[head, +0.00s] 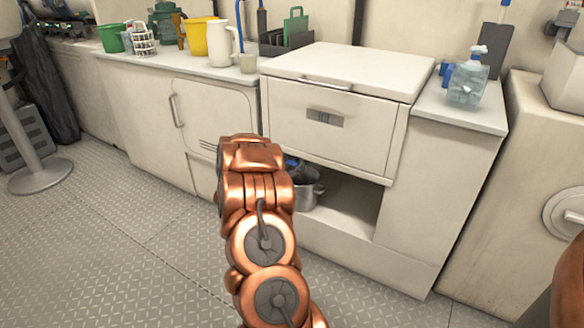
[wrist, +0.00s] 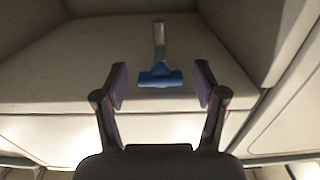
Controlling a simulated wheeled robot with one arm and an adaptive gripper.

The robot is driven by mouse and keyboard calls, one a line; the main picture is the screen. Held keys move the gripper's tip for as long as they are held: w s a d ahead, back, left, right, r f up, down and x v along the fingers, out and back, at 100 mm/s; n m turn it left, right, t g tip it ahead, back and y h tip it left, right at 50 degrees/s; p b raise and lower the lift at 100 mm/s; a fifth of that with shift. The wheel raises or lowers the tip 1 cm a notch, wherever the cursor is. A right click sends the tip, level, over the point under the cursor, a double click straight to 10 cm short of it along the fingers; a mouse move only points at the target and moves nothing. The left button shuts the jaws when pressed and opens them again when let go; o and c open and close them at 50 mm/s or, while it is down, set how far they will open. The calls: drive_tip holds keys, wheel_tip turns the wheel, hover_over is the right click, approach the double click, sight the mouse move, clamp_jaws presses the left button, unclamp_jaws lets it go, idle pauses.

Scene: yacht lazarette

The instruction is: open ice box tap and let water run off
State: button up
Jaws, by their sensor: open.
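The ice box (head: 335,118) is the white chest with a lid and a front panel, set into the counter. In the wrist view the tap's blue cross handle (wrist: 160,78) sits on a grey stem (wrist: 159,38), ahead of my gripper (wrist: 160,86). The fingers are open, one on each side of the handle and apart from it. In the head view a bit of blue (head: 291,163) shows just past my arm, above a metal pot (head: 308,190) in the recess under the ice box. My arm hides the gripper and part of the pot there. No water is visible.
The recess (head: 345,205) has a low front sill and side walls close around my arm. A white cabinet door (head: 215,125) is on the left. Cups and jugs stand on the counter (head: 165,68); a clear bottle (head: 468,85) stands right. The floor (head: 110,235) is clear.

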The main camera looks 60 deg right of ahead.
drive_tip(key=shift+d, duration=0.4)
drive_tip(key=shift+c, duration=0.3)
drive_tip(key=c, duration=1.1)
drive_tip(key=shift+r+p, duration=0.15)
drive_tip(key=shift+p, duration=0.25)
drive_tip(key=shift+r+n+p, duration=0.1)
drive_tip(key=shift+n+p, duration=0.2)
drive_tip(key=shift+p, duration=0.25)
drive_tip(key=n+p, duration=0.1)
drive_tip(key=p, duration=0.2)
drive_tip(key=shift+r, duration=0.1)
drive_tip(key=n+p, duration=0.1)
drive_tip(key=p, duration=0.2)
drive_tip(key=shift+p, duration=0.3)
drive_tip(key=shift+f+n+p, duration=0.3)
drive_tip(key=shift+p, duration=0.05)
